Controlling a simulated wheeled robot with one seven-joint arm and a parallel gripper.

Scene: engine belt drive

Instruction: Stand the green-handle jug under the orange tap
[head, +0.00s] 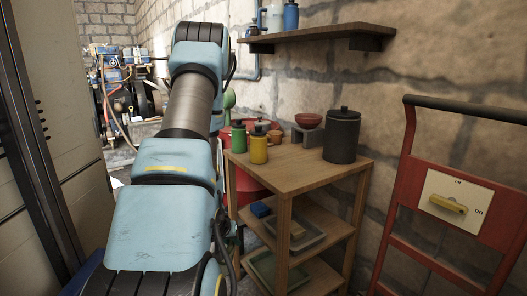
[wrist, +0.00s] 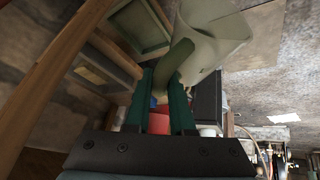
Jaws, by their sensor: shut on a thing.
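In the wrist view, a pale jug (wrist: 222,38) hangs tilted beyond my fingertips, with a dull green curved handle (wrist: 178,58). My gripper (wrist: 163,82) has dark green fingers and is shut on this handle. The jug's upper part is cut off by the frame's top edge. In the head view my blue arm hides the gripper and the jug. I cannot make out an orange tap in either view.
A wooden shelf table (head: 300,163) carries a green bottle (head: 239,137), a yellow bottle (head: 259,147) and a dark canister (head: 341,134). A red container (head: 247,183) stands behind it. A red trolley (head: 455,205) is at right, a wall shelf (head: 320,36) above, machinery (head: 125,85) at back left.

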